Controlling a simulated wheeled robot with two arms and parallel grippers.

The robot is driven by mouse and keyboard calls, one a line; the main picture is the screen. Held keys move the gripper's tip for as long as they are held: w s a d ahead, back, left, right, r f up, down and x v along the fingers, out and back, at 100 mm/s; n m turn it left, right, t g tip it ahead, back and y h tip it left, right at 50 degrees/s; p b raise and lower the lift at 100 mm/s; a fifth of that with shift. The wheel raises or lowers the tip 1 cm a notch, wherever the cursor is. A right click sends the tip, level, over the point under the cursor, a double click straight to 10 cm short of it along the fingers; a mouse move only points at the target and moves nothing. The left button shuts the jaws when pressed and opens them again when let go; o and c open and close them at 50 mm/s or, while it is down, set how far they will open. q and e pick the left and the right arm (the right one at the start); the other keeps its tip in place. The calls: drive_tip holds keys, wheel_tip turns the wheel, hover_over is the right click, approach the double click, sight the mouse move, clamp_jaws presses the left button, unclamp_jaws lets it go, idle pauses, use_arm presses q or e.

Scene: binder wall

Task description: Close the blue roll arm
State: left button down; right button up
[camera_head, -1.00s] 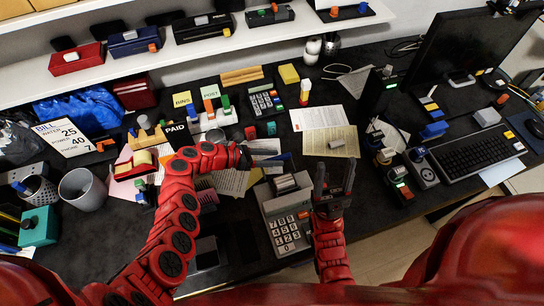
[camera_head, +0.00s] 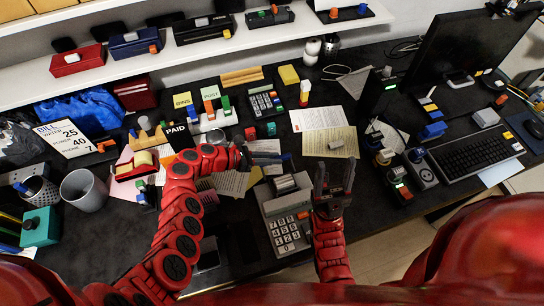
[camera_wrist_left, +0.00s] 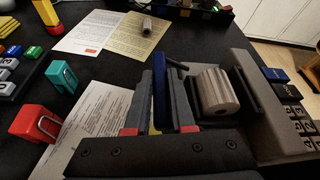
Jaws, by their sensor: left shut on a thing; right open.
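The blue roll arm (camera_wrist_left: 161,92) stands up beside a white paper roll (camera_wrist_left: 216,91) in the left wrist view. It belongs to the grey adding machine (camera_head: 276,207) with number keys. My left gripper (camera_wrist_left: 160,98) is shut on the blue arm, one finger on each side of it. In the head view the left gripper (camera_head: 272,157) is above the back of the machine, and the blue arm shows only as a small tip there. My right gripper (camera_head: 333,186) is open and empty, just right of the machine.
Papers (camera_head: 318,119) lie behind the machine, with a small grey roll (camera_wrist_left: 146,27) on them. Red (camera_wrist_left: 36,122) and teal (camera_wrist_left: 62,76) clips are to the left in the wrist view. A keyboard (camera_head: 475,158) and monitor (camera_head: 455,50) stand at the right.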

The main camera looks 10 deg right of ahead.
use_arm(q)
drive_tip(key=shift+s+r+m+t+p, duration=0.2)
drive_tip(key=shift+r+m+t+p, duration=0.2)
drive_tip(key=shift+r+p, duration=0.15)
drive_tip(key=shift+s+d+r+m+t+p, duration=0.1)
drive_tip(key=shift+s+m+t+p, duration=0.2)
drive_tip(key=shift+m, duration=0.2)
drive_tip(key=shift+s+d+r+m+t, duration=0.15)
drive_tip(key=shift+s+m+t, duration=0.1)
drive_tip(key=shift+m+t, duration=0.2)
drive_tip(key=shift+s+r+m+t+b, duration=0.3)
drive_tip(key=shift+s+m+t+b, duration=0.2)
drive_tip(key=shift+m, duration=0.35)
drive_tip(key=c, duration=0.8)
unclamp_jaws()
drive_tip(key=shift+d, duration=0.1)
drive_tip(key=shift+o, duration=0.2)
